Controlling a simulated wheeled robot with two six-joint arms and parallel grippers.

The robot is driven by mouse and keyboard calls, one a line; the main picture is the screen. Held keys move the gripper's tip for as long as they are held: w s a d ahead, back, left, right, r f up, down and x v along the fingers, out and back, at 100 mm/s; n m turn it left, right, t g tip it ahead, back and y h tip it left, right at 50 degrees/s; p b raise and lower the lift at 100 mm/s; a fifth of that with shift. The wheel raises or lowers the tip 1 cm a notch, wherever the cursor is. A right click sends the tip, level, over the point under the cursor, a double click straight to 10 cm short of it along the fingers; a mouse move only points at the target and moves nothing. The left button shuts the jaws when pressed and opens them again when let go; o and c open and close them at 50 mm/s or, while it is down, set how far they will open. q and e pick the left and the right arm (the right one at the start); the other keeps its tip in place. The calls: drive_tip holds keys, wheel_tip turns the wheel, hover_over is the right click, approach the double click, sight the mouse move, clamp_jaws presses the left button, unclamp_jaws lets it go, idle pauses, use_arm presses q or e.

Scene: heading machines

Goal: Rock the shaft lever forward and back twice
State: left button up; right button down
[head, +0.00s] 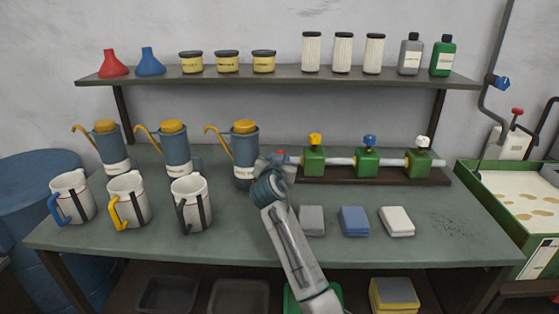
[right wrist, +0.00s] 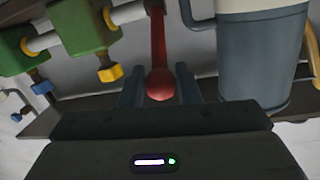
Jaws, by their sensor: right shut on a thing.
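The shaft lever (right wrist: 158,45) is red with a round ball end, and in the right wrist view it lies between my right gripper's two fingers (right wrist: 160,88). In the head view my right gripper (head: 272,166) is at the left end of the pale shaft (head: 340,161), shut on the lever. Only a little of the red lever (head: 281,154) shows there; my gripper hides the rest. The shaft passes through green blocks with a yellow, a blue and a white knob. My left gripper is in neither view.
A blue can with a yellow lid (head: 245,150) stands close left of my right gripper. White mugs (head: 190,203) stand at the front left of the bench (head: 260,250). Grey, blue and white pads (head: 355,221) lie right of my forearm. A shelf (head: 290,77) runs above.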

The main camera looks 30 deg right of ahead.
drive_tip(key=shift+r, duration=0.1)
drive_tip(key=c, duration=1.4)
unclamp_jaws()
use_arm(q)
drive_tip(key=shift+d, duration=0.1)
use_arm(e)
drive_tip(key=shift+o, duration=0.2)
drive_tip(key=shift+a, duration=0.1)
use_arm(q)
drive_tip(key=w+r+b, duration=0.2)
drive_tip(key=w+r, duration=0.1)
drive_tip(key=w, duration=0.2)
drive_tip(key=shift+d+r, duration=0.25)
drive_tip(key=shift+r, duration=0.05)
use_arm(e)
drive_tip(key=f+v, duration=0.1)
drive_tip(key=v, duration=0.9)
drive_tip(key=shift+s+a+r, duration=0.15)
drive_tip(key=shift+s+r, duration=0.1)
drive_tip(key=shift+r, duration=0.2)
